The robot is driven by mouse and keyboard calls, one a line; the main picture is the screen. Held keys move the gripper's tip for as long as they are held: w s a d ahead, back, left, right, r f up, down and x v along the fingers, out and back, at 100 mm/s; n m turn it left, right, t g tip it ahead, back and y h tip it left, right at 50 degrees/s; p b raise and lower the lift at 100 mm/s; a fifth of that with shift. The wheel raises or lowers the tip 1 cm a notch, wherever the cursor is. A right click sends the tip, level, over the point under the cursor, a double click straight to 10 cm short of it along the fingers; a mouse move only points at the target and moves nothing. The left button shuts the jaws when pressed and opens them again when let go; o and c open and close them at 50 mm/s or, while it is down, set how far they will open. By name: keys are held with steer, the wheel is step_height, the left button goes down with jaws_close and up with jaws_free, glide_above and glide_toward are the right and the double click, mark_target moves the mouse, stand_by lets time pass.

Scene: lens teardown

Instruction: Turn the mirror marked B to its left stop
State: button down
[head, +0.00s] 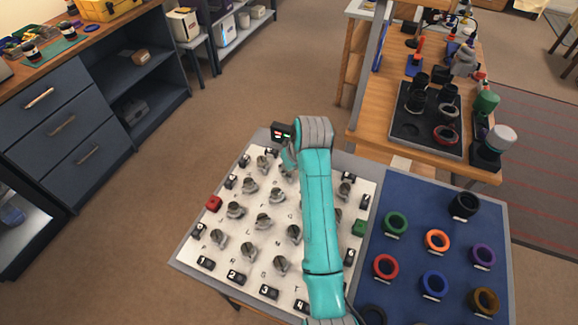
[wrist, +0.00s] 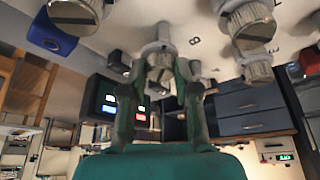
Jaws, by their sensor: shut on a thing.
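The mirror mounts are small grey metal pieces on posts, standing in rows on a white board (head: 205,240). In the wrist view one grey mirror mount (wrist: 160,62) stands between my fingers, with a letter that looks like B on the board beside it. My gripper (wrist: 160,75) is shut on this mount, one finger on each side. In the head view my gripper (head: 288,158) is at the board's far edge, and my teal arm hides much of it and the mount. The mount's exact angle is hard to tell.
Other mounts (head: 263,222) stand close around. A dark display box (head: 282,132) with red and green lights is just beyond my gripper. A red block (head: 213,203) and a green block (head: 358,228) sit at the board's sides. A blue mat (head: 410,205) with coloured rings lies right.

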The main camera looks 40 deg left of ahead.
steer(key=shift+f+n+g, duration=0.1)
steer(key=shift+n+g, duration=0.2)
steer(key=shift+n, duration=0.3)
steer(key=c, duration=0.8)
jaws_free()
steer(key=shift+c, duration=0.2)
steer(key=v, duration=1.2)
steer(key=shift+d, duration=0.1)
